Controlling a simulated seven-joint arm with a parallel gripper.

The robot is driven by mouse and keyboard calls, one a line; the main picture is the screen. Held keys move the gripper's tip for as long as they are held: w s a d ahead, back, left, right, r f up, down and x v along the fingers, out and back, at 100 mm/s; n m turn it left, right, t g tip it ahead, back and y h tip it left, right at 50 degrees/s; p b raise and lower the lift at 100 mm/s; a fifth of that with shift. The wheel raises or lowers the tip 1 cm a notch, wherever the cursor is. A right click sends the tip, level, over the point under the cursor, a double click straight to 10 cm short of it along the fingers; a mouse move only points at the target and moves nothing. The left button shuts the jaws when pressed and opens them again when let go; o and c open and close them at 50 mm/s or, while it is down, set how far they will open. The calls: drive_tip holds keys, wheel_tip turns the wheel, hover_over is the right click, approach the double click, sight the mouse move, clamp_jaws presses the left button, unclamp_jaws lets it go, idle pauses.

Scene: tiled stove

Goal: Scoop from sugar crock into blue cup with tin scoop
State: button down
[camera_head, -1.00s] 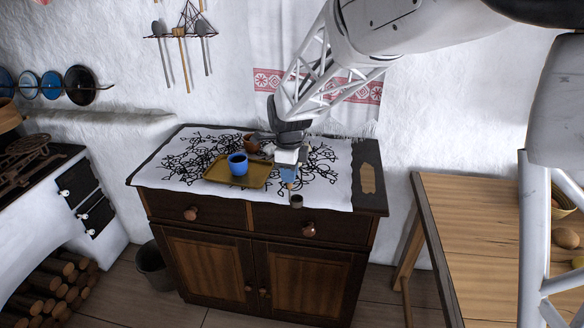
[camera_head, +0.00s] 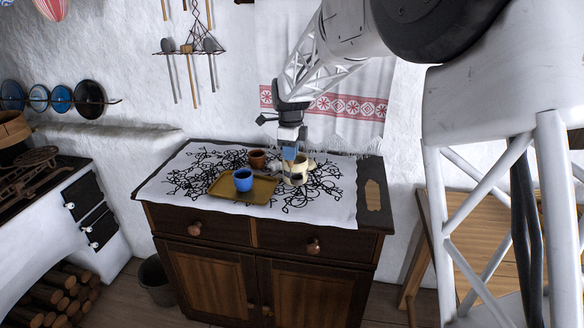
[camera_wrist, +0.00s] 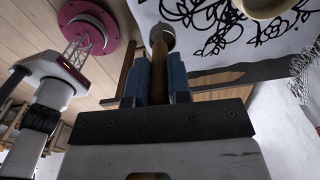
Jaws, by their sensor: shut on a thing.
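My gripper (camera_head: 289,153) is shut on the wooden handle (camera_wrist: 159,72) of the tin scoop, between its blue fingers in the wrist view. The scoop's grey round head (camera_wrist: 160,38) points away from the jaws; its contents are hidden. A cream crock (camera_head: 305,166), likely the sugar crock, stands just behind and right of the gripper, partly covered by it. Its rim also shows at the top right of the wrist view (camera_wrist: 266,8), apart from the scoop head. Its contents are hidden. The blue cup (camera_head: 243,181) stands upright on a tray (camera_head: 263,190), left of my gripper.
A brown cup (camera_head: 258,158) stands behind the tray, between the blue cup and the crock. All stand on a patterned cloth (camera_head: 325,192) over a dark dresser (camera_head: 371,205). The cloth's right part is clear. A towel (camera_head: 345,100) hangs on the wall behind.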

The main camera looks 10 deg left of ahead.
drive_tip(key=w+a+r, duration=0.1)
drive_tip(key=w+r, duration=0.1)
drive_tip(key=w, duration=0.5)
drive_tip(key=w+a+r, duration=0.1)
drive_tip(key=w+r, duration=0.1)
drive_tip(key=w, duration=0.6)
drive_tip(key=shift+w+a+r, duration=0.25)
drive_tip(key=shift+a+r, duration=0.15)
drive_tip(key=shift+f, duration=0.2)
wheel_tip(320, 180, down, 9)
drive_tip(key=shift+f, duration=0.2)
idle(0.8)
drive_tip(key=shift+r, duration=0.1)
idle(1.1)
wheel_tip(320, 180, up, 8)
idle(1.4)
idle(0.4)
drive_tip(key=s+a+n, duration=0.2)
drive_tip(key=s+a, duration=0.3)
drive_tip(key=a, duration=0.4)
drive_tip(key=s+a+f+n, duration=0.1)
drive_tip(key=s+a+n, duration=0.2)
drive_tip(key=s+a, duration=0.3)
drive_tip(key=a, duration=0.4)
drive_tip(key=shift+a+f+n, duration=0.15)
drive_tip(key=shift+a+n, duration=0.1)
drive_tip(key=shift+n, duration=0.05)
